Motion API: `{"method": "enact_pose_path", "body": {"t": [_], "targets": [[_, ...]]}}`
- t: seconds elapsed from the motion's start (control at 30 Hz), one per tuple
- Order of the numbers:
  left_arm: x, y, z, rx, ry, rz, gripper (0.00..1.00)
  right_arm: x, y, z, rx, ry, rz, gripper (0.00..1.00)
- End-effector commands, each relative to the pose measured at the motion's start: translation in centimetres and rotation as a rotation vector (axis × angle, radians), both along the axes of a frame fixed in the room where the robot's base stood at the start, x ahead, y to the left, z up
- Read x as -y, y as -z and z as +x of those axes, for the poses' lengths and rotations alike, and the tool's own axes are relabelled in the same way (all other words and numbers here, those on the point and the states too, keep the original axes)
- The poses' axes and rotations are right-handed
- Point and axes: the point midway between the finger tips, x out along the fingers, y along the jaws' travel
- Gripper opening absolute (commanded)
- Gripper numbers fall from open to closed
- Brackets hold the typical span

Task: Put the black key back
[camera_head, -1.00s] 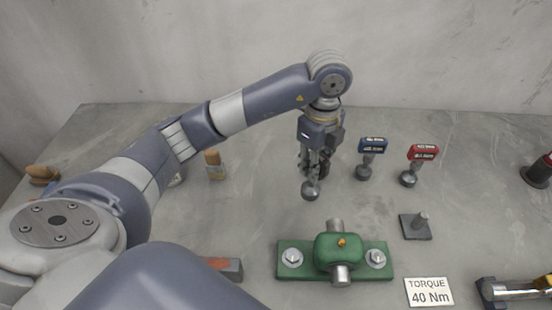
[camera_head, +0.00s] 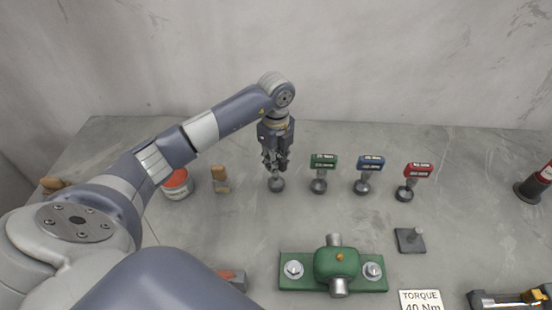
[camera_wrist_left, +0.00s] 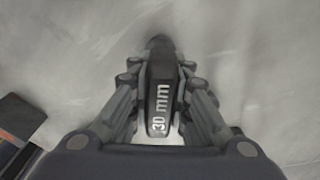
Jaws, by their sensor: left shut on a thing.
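The black key (camera_wrist_left: 160,98), marked "30 mm", is between the fingers of my left gripper (camera_head: 273,160), which is shut on it. In the head view the key's round grey lower end (camera_head: 276,185) shows below the fingers, at the left of the row of keys. Whether it touches the table I cannot tell. The green key (camera_head: 322,172), blue key (camera_head: 368,174) and red key (camera_head: 414,180) stand upright to its right on round grey ends. My right gripper is not in view.
A green block with a shaft (camera_head: 337,265) is bolted in front. A small dark plate with a peg (camera_head: 410,240) and a torque sign (camera_head: 420,299) lie to the right. A wooden-handled brush (camera_head: 220,180) and an orange-topped can (camera_head: 177,185) stand left of my gripper.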

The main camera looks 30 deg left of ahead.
Motion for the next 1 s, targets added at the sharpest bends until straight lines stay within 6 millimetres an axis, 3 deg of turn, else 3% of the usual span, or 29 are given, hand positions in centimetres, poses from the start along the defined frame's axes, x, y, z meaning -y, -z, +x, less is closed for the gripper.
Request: {"method": "enact_pose_path", "body": {"t": [0.37, 0.4, 0.47, 0.8, 1.0], "targets": [[0.0, 0.5, 0.1, 0.003, 0.0, -0.001, 0.0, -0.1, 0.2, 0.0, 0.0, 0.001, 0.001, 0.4], [0.0, 0.5, 0.0, 0.001, 0.0, 0.0, 0.24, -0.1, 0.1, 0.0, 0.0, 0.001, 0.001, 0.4], [0.0, 0.5, 0.0, 0.001, 0.0, 0.0, 0.37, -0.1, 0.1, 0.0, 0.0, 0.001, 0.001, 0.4], [0.0, 0.3, 0.0, 0.001, -0.001, 0.0, 0.37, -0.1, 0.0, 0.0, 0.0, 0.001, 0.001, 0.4], [0.0, -1.5, 0.2, 0.007, -0.001, 0.002, 0.37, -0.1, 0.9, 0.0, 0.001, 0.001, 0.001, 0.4]]}}
